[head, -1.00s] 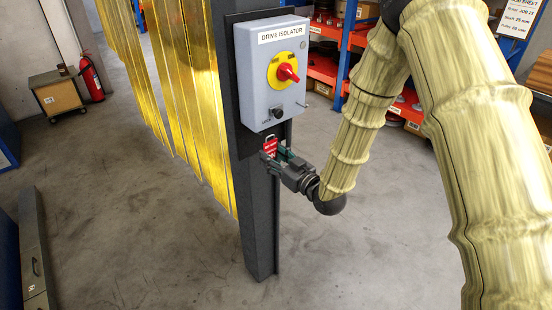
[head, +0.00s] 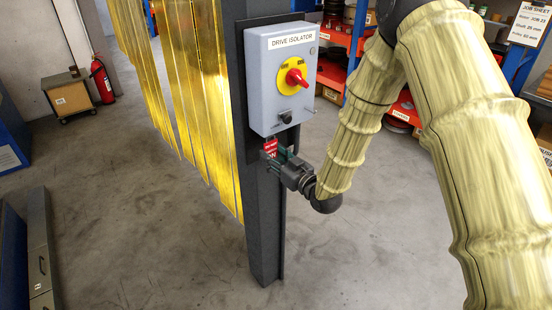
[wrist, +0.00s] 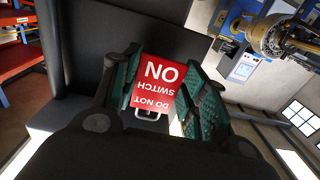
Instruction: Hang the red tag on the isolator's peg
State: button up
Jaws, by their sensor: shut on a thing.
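The red tag (head: 270,147) is held between the fingers of my gripper (head: 276,155), just below the isolator box. In the wrist view the tag (wrist: 157,85) reads "DO NOT SWITCH ON", upside down, between the green finger pads (wrist: 163,95), with a metal loop at its edge. The grey drive isolator (head: 281,75) is fixed to a dark post and has a red handle (head: 296,79) on a yellow plate. A dark round knob (head: 286,117) is low on its front. A small peg near the box's lower right edge is hard to make out now.
The dark post (head: 263,220) stands directly behind the tag. Yellow strip curtains (head: 195,100) hang to its left. Shelves with red trays (head: 402,112) stand behind my arm at the right. The floor around the post is clear.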

jog(key=shift+w+a+f+b, duration=0.25)
jog(key=shift+w+a, duration=0.1)
jog(key=shift+w, duration=0.1)
jog(key=shift+w+a+f+b, duration=0.2)
jog(key=shift+w+a+b, duration=0.1)
jog(key=shift+w, duration=0.15)
jog(key=shift+w, duration=0.1)
dwell(0.4)
jog(key=o, duration=1)
jog(key=shift+o, duration=0.2)
